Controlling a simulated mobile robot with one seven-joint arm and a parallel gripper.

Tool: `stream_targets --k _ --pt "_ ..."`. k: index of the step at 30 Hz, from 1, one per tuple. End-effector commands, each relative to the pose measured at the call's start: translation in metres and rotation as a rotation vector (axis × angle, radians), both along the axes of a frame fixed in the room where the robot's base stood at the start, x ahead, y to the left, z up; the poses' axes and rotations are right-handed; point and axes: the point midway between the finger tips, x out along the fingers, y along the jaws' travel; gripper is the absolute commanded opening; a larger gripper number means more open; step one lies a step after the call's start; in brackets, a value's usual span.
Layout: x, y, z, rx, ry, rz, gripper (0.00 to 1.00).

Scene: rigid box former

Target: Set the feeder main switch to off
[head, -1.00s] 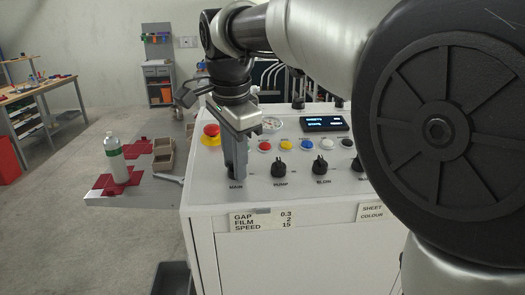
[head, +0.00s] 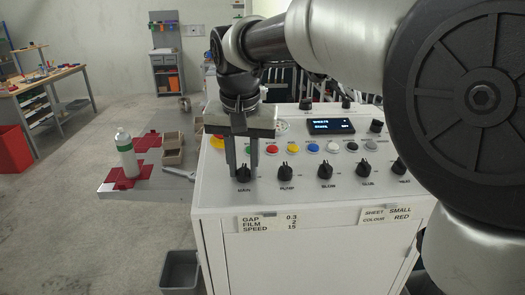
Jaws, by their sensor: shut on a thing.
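The main switch (head: 243,174) is a black rotary knob over the label MAIN, at the front left of the white machine's sloping panel (head: 313,190). My gripper (head: 243,168) points down at it, with one finger on the knob's left and one on its right. The fingers are shut on the knob. The knob's upper part shows between the fingertips; its exact pointer angle is too small to tell.
More black knobs, PUMP (head: 287,174) and BLOW (head: 325,171), stand to the right. Coloured buttons and a lit display (head: 330,126) lie behind. A yellow-based button (head: 217,142) is partly hidden by my gripper.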

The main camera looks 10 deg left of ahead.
Motion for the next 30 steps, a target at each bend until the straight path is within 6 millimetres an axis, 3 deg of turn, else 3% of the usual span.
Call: stream_targets --k 12,28,29,30 --pt "0.0007 0.0002 0.0014 -0.035 -0.012 0.172 0.04" --pt "0.0006 0.0003 0.001 -0.04 -0.013 0.195 0.04" --pt "0.0006 0.0003 0.0011 -0.04 -0.013 0.195 0.29" --pt "0.0006 0.0003 0.0011 -0.04 -0.013 0.195 0.36"
